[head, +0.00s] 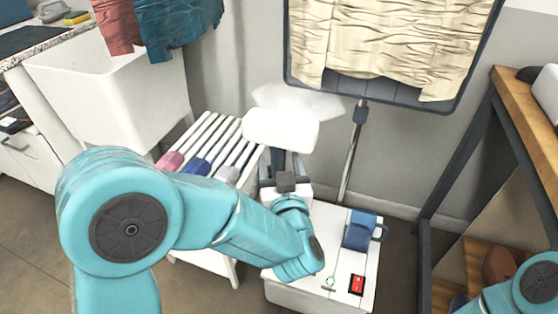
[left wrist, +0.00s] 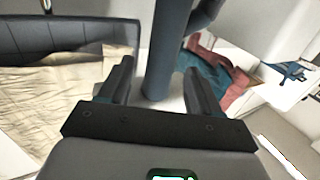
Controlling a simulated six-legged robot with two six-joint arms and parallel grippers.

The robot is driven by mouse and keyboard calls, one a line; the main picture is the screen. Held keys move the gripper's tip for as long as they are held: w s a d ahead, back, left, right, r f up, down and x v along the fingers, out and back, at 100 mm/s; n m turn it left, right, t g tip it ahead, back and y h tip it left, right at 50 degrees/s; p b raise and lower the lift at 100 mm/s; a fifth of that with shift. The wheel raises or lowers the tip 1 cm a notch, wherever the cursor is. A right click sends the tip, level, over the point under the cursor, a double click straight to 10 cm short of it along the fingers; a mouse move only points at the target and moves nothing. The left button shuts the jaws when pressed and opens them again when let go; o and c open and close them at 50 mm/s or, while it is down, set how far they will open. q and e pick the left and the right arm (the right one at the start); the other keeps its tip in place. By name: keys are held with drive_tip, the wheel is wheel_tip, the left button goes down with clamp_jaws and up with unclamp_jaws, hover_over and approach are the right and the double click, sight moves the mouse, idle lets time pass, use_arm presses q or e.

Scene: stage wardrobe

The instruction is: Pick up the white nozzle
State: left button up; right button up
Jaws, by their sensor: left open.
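The white nozzle (head: 280,129) is a wide, rounded block near the middle of the head view, with a pale cloud of steam behind its top. A dark grey handle runs down from it toward my left gripper (head: 282,168). My left gripper is open. In the left wrist view its two fingers (left wrist: 160,88) stand on either side of the dark handle (left wrist: 163,45), with gaps visible; I cannot tell whether either touches it. My wrist partly hides the lower handle in the head view. My right gripper is out of view; only part of its arm shows at lower right.
The white steamer base (head: 322,287) with a red switch stands below. A slatted white rack (head: 212,150) and a white sink (head: 117,90) are left. A cream garment (head: 390,40) hangs behind on a dark board. A wooden-topped shelf (head: 528,135) is right.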

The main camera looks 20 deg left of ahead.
sight(279, 163)
use_arm(q)
drive_tip(key=x, duration=0.4)
drive_tip(key=shift+w+f+b, duration=0.1)
drive_tip(key=shift+f+b, duration=0.15)
drive_tip(key=shift+b, duration=0.15)
drive_tip(key=shift+w+a+r, duration=0.1)
drive_tip(key=shift+w+a, duration=0.05)
drive_tip(key=shift+w, duration=0.1)
clamp_jaws()
drive_tip(key=shift+r, duration=0.1)
